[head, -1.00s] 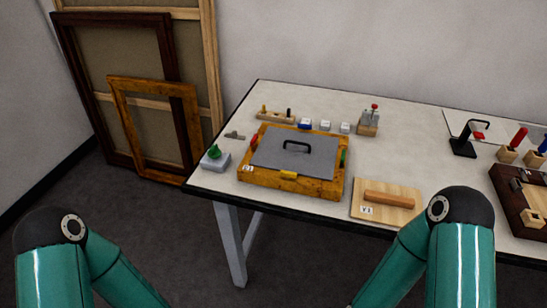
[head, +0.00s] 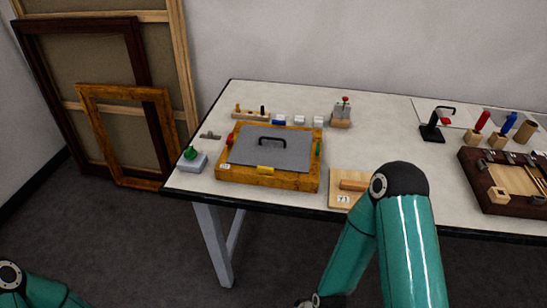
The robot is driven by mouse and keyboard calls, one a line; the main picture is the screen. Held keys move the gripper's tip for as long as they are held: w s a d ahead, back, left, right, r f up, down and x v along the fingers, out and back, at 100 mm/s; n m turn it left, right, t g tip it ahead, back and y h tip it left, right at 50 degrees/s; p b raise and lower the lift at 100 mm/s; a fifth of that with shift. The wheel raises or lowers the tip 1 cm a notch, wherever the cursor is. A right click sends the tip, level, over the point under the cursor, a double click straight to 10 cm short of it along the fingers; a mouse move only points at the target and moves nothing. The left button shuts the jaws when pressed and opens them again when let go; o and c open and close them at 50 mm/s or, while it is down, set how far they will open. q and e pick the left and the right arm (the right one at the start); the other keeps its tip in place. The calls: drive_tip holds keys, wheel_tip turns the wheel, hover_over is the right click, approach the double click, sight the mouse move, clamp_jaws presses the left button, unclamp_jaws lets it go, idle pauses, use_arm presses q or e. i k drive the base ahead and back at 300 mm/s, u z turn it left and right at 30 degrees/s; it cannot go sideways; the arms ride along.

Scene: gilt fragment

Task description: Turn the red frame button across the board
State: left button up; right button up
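The gilt frame (head: 215,172) lies flat on the table with a grey board (head: 270,152) inside it. The board has a black handle (head: 272,140). The red frame button (head: 231,139) is on the left side of the frame. Its exact angle is too small to tell. A yellow button (head: 265,170) is on the front side and a green one (head: 318,148) on the right side. My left arm shows only at the lower left corner. My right arm bends down at the right front of the table. Both grippers are out of view.
A grey block with a green knob (head: 191,158) stands left of the frame. A wooden board with a roller (head: 340,202) lies right of it, partly hidden by my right arm. A dark tray (head: 480,180) is at the right. Frames (head: 127,180) lean on the wall.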

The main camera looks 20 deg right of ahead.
sight(228, 140)
drive_tip(key=z, duration=0.05)
drive_tip(key=k, duration=1)
drive_tip(key=z, duration=0.4)
drive_tip(key=i, duration=1)
drive_tip(key=u, duration=0.05)
drive_tip(key=k, duration=1.3)
drive_tip(key=u, duration=0.35)
drive_tip(key=i, duration=0.85)
drive_tip(key=u, duration=0.35)
drive_tip(key=i, duration=1.1)
drive_tip(key=z, duration=0.65)
